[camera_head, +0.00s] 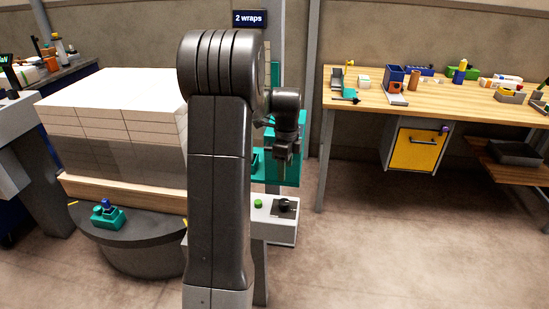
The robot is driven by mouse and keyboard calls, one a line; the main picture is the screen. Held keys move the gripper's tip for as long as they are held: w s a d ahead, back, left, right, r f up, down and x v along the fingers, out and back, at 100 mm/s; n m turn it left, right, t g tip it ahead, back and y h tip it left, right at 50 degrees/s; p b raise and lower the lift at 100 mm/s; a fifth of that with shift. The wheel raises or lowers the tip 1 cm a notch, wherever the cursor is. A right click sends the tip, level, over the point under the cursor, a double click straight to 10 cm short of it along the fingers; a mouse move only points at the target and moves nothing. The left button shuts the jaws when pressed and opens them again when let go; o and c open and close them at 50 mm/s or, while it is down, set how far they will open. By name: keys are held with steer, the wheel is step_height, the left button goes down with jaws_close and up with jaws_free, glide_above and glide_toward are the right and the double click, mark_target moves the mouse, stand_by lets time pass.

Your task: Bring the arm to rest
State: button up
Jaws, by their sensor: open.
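My dark grey arm stands upright in the middle of the view, its elbow bent at the top. My gripper (284,153) hangs just right of the upright arm link, pointing down, open. I see nothing held in it. It is in front of a teal machine carriage (290,178), above a light grey control box (274,232). I cannot tell the gap between the gripper and the carriage. Part of the machine is hidden behind my arm.
A stack of white-topped reams (115,89) sits on a wooden pallet (125,194) over a dark round turntable (140,247) at left. A sign (249,18) reads "2 wraps". A cluttered workbench (440,101) stands at right. The floor (400,250) at front right is clear.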

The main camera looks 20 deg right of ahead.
mark_target(284, 201)
step_height(284, 201, down, 14)
steer(key=shift+r+b, duration=0.1)
steer(key=shift+b, duration=0.35)
steer(key=shift+r, duration=0.1)
steer(key=shift+f, duration=0.3)
steer(key=shift+r+n, duration=0.2)
steer(key=shift+n, duration=0.6)
steer(key=n, duration=0.7)
steer(key=shift+p, duration=0.3)
steer(key=n, duration=0.4)
steer(key=shift+n, duration=0.4)
steer(key=n+p, duration=0.1)
steer(key=n, duration=0.3)
steer(key=shift+n, duration=0.3)
stand_by(0.7)
